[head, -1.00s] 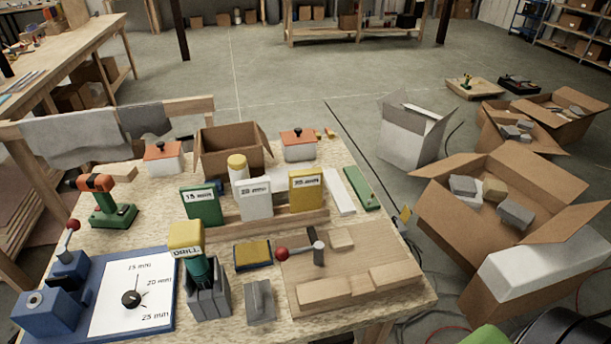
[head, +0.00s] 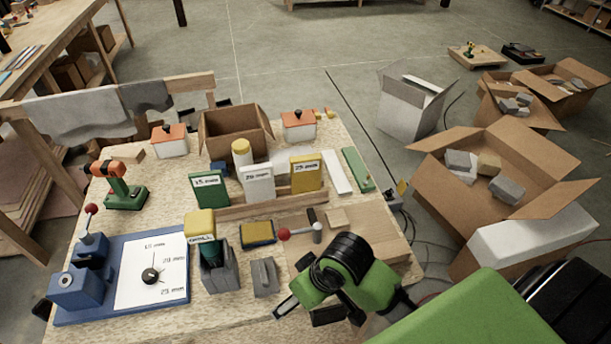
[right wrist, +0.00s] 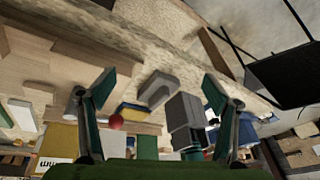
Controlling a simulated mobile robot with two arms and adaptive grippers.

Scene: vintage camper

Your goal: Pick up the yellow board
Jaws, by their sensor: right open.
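The yellow board (head: 306,174), labelled 25 mm, stands upright in a wooden rack (head: 270,204) on the workbench. It is right of the white board (head: 258,184) and the green board (head: 209,190). My right gripper (head: 303,314) is open and empty over the front right of the bench, nearer than the yellow board and apart from it. In the right wrist view, the open fingers (right wrist: 158,91) have nothing between them. A yellow panel that looks like the board (right wrist: 62,141) shows at lower left there, partly cut off. My left gripper is out of view.
An open carton (head: 234,135) stands behind the rack.

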